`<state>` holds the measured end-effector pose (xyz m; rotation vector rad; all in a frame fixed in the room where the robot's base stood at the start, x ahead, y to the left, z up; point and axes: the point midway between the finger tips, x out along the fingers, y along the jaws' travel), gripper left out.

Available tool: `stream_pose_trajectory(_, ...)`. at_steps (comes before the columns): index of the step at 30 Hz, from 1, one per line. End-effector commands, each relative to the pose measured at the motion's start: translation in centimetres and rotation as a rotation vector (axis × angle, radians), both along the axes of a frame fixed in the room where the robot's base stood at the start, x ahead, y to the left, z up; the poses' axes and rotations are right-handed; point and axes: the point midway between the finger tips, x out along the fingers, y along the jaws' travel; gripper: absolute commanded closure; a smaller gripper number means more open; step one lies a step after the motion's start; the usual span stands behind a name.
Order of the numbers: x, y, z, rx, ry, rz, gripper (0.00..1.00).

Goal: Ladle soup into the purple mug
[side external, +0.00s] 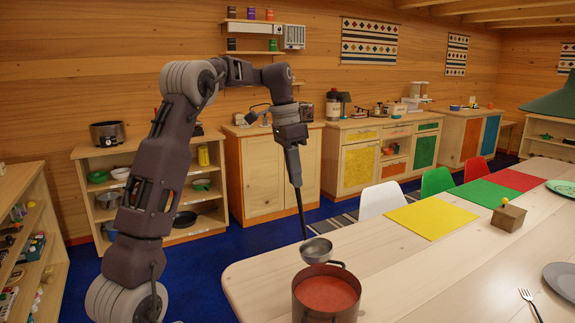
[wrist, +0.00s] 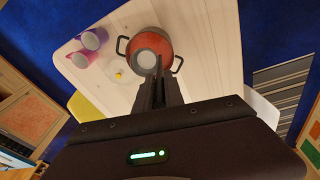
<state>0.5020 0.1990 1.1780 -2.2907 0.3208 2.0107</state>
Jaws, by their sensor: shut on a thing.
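My gripper (side external: 291,147) is shut on the ladle's dark handle, which hangs steeply down. The grey ladle bowl (side external: 316,250) is just above the pot, overlapping its far rim in the side view; its inside looks grey, with no red seen in it. The brown pot (side external: 326,311) holds red soup (side external: 325,292). In the wrist view the ladle bowl (wrist: 148,42) is over the soup (wrist: 165,46), beyond my gripper (wrist: 160,75). The purple mug (wrist: 94,38) stands left of the pot, beside a pink mug (wrist: 80,60). Neither mug shows in the side view.
A small yellow item (wrist: 119,75) on something pale sits between the mugs and my gripper. A wooden box with a yellow knob (side external: 508,217), a yellow mat (side external: 432,220) and a fork (side external: 528,301) lie on the table (side external: 410,285). Chairs line its far side.

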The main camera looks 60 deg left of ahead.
Motion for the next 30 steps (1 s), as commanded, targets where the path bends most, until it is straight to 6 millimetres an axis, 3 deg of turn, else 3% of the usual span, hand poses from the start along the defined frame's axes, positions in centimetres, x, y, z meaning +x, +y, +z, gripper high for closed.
stream_pose_trajectory(10,0.2,-0.2,-3.4,-0.006,-0.003,-0.001,1.0)
stream_pose_trajectory(30,1.4,-0.9,-12.9,-0.006,-0.003,0.0,1.0)
